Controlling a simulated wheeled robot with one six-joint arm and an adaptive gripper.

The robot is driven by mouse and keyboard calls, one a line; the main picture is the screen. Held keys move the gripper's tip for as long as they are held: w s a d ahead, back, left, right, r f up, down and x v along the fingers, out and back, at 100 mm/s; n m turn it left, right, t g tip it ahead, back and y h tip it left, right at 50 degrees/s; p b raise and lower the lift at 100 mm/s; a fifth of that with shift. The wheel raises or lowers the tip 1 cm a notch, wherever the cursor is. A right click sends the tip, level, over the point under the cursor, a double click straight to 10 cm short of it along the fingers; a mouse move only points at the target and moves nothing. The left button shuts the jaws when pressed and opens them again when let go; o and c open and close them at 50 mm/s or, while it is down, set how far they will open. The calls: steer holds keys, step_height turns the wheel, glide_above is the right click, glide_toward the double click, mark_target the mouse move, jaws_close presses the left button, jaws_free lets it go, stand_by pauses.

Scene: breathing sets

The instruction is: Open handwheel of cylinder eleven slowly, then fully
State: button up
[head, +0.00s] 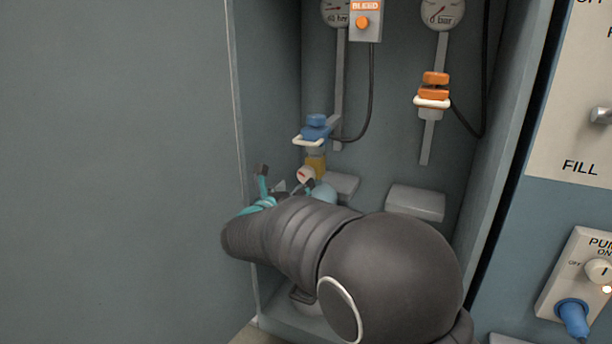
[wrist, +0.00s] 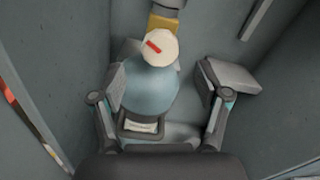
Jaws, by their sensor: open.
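A light blue cylinder (wrist: 150,92) stands in the cabinet; its rounded top also shows in the head view (head: 323,193). On its valve is a small round white part with a red mark (wrist: 158,47), seen also in the head view (head: 306,174); I cannot tell whether it is the handwheel or a dial. A yellow-brown fitting (head: 316,163) sits above it. I cannot read a cylinder number. My gripper (wrist: 158,96) is open, with one finger on each side of the cylinder, below the white part. In the head view my gripper (head: 286,178) is partly hidden by my arm.
A blue connector with a white loop (head: 315,128) is just above the valve. An orange connector (head: 433,91), two gauges (head: 440,14) and a bleed control (head: 365,22) are on the back wall. Grey blocks (head: 416,203) jut out beside the cylinder. Cabinet walls stand close on both sides.

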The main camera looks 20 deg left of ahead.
mark_target(304, 176)
steer(key=w, duration=0.7)
steer(key=shift+d, duration=0.3)
steer(key=c, duration=1.2)
